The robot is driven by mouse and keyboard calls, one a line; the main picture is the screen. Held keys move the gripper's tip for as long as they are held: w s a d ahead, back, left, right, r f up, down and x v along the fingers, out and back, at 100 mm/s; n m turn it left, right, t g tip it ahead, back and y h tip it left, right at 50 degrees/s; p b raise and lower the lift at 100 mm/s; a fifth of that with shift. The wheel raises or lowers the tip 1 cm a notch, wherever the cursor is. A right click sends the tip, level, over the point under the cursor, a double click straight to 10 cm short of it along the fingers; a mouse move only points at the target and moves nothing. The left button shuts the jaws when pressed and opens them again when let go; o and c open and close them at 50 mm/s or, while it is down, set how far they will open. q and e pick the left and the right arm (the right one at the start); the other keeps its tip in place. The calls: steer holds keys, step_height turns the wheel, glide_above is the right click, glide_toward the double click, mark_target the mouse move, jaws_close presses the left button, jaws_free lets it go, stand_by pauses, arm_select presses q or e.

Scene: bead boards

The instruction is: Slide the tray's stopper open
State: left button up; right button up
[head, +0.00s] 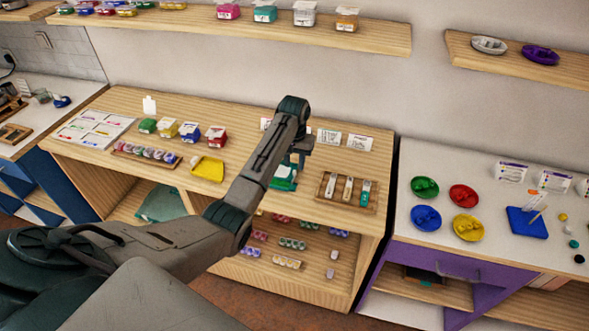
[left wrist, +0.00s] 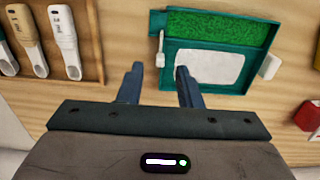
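A teal tray (left wrist: 207,85) with a green textured strip and a white panel lies on the wooden counter in the left wrist view. In the head view the tray (head: 284,184) is partly hidden behind my left arm. A small white piece (left wrist: 160,50) is at the tray's left edge in the wrist view, and a white block (left wrist: 271,66) is beside its right edge. I cannot tell which is the stopper. My left gripper (left wrist: 158,78) is open and empty, its fingertips over the tray's left edge near the small white piece. My right gripper is out of view.
A yellow tray (head: 208,168) and lidded boxes (head: 190,131) are on the counter's other side. White label cards (head: 355,144) stand behind. A shelf (head: 390,38) runs above.

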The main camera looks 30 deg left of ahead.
mark_target(294, 171)
arm_select(q)
step_height(294, 171, up, 5)
steer(key=shift+r+b, duration=0.1)
steer(key=shift+b, duration=0.65)
step_height(294, 171, up, 2)
steer(key=shift+r+p, duration=0.25)
steer(key=shift+p, duration=0.4)
